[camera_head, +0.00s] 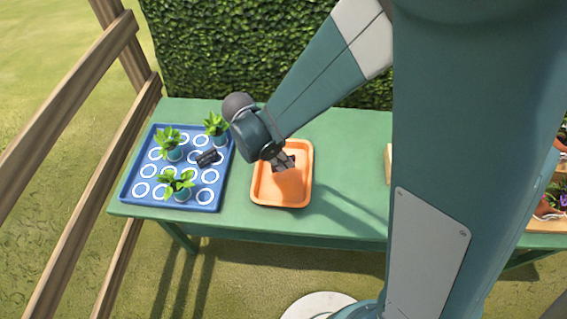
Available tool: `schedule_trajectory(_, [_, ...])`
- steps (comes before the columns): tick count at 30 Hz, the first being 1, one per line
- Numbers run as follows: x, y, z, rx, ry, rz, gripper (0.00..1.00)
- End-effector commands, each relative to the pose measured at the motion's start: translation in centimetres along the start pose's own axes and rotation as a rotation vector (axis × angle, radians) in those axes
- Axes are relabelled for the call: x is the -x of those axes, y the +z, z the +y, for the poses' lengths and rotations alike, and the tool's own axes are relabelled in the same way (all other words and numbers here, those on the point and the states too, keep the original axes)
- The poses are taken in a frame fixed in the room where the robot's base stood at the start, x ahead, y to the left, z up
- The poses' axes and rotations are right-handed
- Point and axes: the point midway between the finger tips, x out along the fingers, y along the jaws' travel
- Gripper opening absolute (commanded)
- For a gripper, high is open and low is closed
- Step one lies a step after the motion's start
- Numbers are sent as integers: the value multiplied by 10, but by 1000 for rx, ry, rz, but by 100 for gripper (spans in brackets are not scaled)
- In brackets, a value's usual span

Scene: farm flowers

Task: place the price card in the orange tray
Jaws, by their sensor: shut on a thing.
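The orange tray (257,191) lies on the green table, right of the blue tray. My gripper (285,163) points down over the far middle part of the orange tray. It is shut on a small dark piece, which fits the price card, though the fingers and wrist hide most of it. I cannot tell whether this piece touches the tray floor. Another small dark object (207,157) lies in the blue tray among the plants; its kind is not clear.
The blue tray (128,189) with white rings holds several small green plants (177,184). A wooden fence (72,90) stands at the left and a hedge (220,50) behind. My arm hides much of the right side.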

Motion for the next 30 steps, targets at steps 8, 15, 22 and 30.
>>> schedule_trajectory(8, [0, 0, 0, 0, 0, 0, 0])
schedule_trajectory(15, [-14, -6, 1, 0, 0, 0, 0])
schedule_trajectory(22, [-33, -14, 1, 0, 0, 0, 0])
schedule_trajectory(30, [-34, -14, 0, 0, 0, 0, 0])
